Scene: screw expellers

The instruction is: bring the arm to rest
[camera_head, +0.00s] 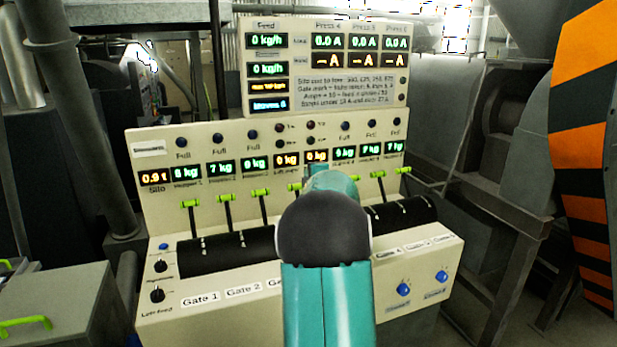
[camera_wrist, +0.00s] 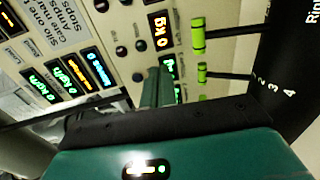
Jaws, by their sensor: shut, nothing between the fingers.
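My arm, teal with a dark round joint, reaches forward over the middle of the control panel (camera_head: 215,290) in the head view. Its far end hides the panel's centre, including some levers and gate labels. My gripper (camera_wrist: 158,84) shows in the wrist view as teal fingers closed together, with nothing held. It points toward the panel face, close to a lit "kg" display (camera_wrist: 160,32). Green-handled levers (camera_wrist: 198,36) stand just to the right of the fingers in that view. I cannot tell whether the fingers touch the panel.
A row of green-topped levers (camera_head: 227,198) rises from dark drums on the panel. An upper display board (camera_head: 325,65) stands behind. Blue knobs (camera_head: 403,289) are at the lower right. A grey box with a green handle (camera_head: 25,323) is at lower left; an orange-black striped part (camera_head: 590,150) is at right.

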